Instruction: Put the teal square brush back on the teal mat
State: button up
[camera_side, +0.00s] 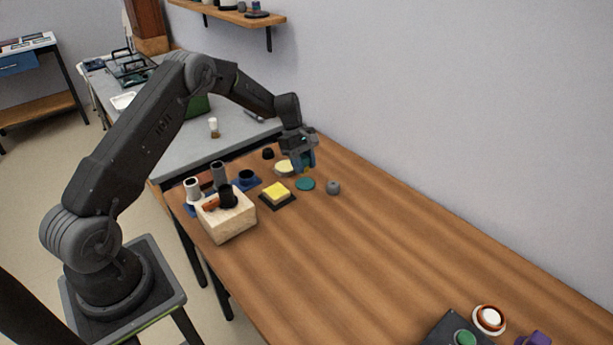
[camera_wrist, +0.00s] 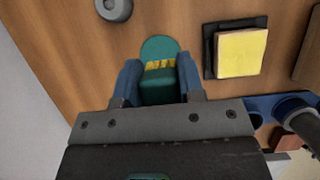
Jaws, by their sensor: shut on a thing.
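My gripper (camera_side: 303,165) is over the far part of the wooden table, pointing down, shut on the teal square brush. In the wrist view the brush (camera_wrist: 160,88) sits between the two blue fingers of my gripper (camera_wrist: 160,82), with yellow bristles at its far end. In the side view the brush is mostly hidden by the fingers. The round teal mat (camera_side: 305,184) lies flat on the table just below and beside the gripper. In the wrist view the mat (camera_wrist: 158,46) shows just beyond the bristles, partly covered by them. I cannot tell whether the bristles touch it.
A grey round piece (camera_side: 333,188) lies right of the mat. A pale yellow round thing (camera_side: 284,168) sits close behind. The table's middle is clear.

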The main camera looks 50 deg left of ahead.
aim_at(306, 171)
jog(key=shift+w+d+f, duration=0.25)
jog(key=shift+d+f, duration=0.05)
jog(key=shift+f, duration=1.9)
jog(key=shift+f, duration=0.2)
jog(key=o, duration=0.9)
